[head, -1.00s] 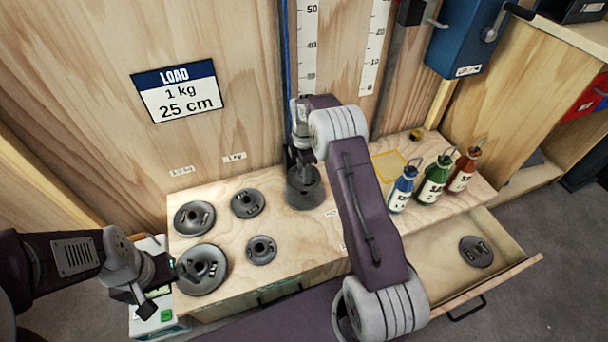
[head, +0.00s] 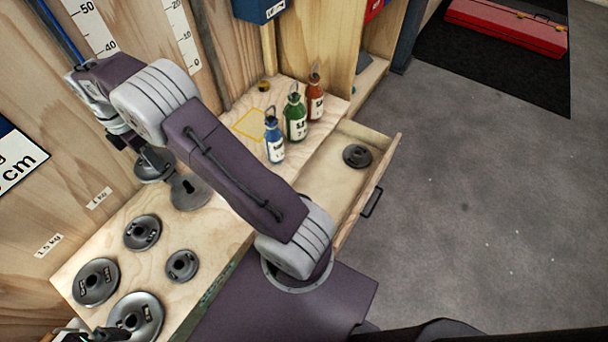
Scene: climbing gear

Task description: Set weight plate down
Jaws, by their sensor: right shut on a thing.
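My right gripper (head: 158,160) is shut on a dark grey round weight plate (head: 188,192) with a slot in it. The plate appears held just over the wooden bench top. Its underside is hidden, so I cannot tell whether it touches the wood. Another dark disc (head: 152,168) shows partly behind the gripper. Several other plates lie on the bench, among them a large one (head: 136,316) at the front and a small one (head: 182,265). Only a bit of my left gripper (head: 75,333) shows at the bottom left edge; its jaws are unclear.
Blue (head: 274,143), green (head: 295,118) and red (head: 315,100) bottles stand to the right, beside a yellow outlined square (head: 250,124). An open drawer (head: 330,185) juts out at the front with one small plate (head: 357,156) in it. Bare bench lies between plates and bottles.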

